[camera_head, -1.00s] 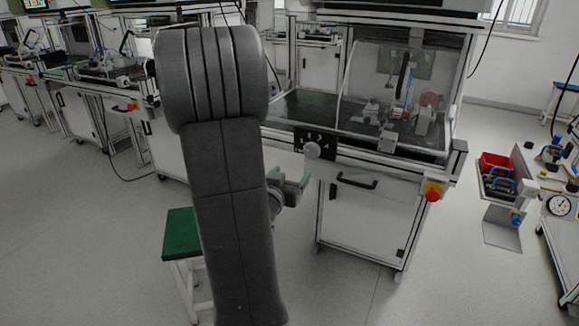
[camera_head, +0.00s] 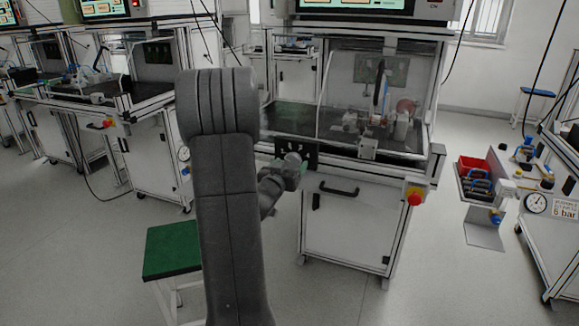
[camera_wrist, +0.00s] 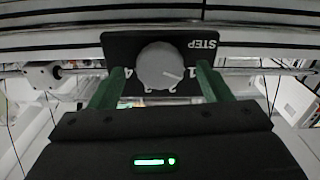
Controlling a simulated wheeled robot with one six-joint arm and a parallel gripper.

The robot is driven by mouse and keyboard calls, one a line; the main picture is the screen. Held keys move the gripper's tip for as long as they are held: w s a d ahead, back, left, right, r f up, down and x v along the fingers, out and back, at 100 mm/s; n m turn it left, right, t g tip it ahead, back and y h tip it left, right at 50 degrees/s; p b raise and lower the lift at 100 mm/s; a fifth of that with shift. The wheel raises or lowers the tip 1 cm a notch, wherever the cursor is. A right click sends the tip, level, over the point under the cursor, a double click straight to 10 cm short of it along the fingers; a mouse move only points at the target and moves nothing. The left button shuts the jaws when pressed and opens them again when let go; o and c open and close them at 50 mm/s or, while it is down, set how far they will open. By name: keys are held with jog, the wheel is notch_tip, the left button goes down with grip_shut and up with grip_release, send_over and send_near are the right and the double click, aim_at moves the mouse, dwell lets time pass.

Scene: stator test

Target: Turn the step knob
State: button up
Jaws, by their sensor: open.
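The step knob (camera_wrist: 160,66) is a round grey dial with a pointer line on a black plate (camera_wrist: 118,44) marked STEP. In the wrist view the plate appears upside down, and the pointer line lies near the "1" mark. My gripper (camera_wrist: 160,88) is open, with one green finger on each side of the knob and a gap showing on both sides. I cannot tell whether the fingertips reach past the knob's face. In the head view my gripper (camera_head: 291,174) is at the plate (camera_head: 311,154) on the bench front, partly covering the knob (camera_head: 293,158).
The plate sits on the front rail of a test bench (camera_head: 350,220) with a clear enclosure. A green-topped stool (camera_head: 172,249) stands at lower left. A red bin (camera_head: 474,166) is further right.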

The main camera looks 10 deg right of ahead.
jog(key=shift+w+d, duration=0.15)
jog(key=shift+w, duration=0.1)
jog(key=c, duration=1)
jog(key=shift+b, duration=0.3)
jog(key=m+b, duration=0.4)
jog(key=shift+f, duration=0.2)
jog(key=shift+r+m+b, duration=0.15)
jog(key=shift+m+b, duration=1.4)
jog(key=shift+m, duration=0.75)
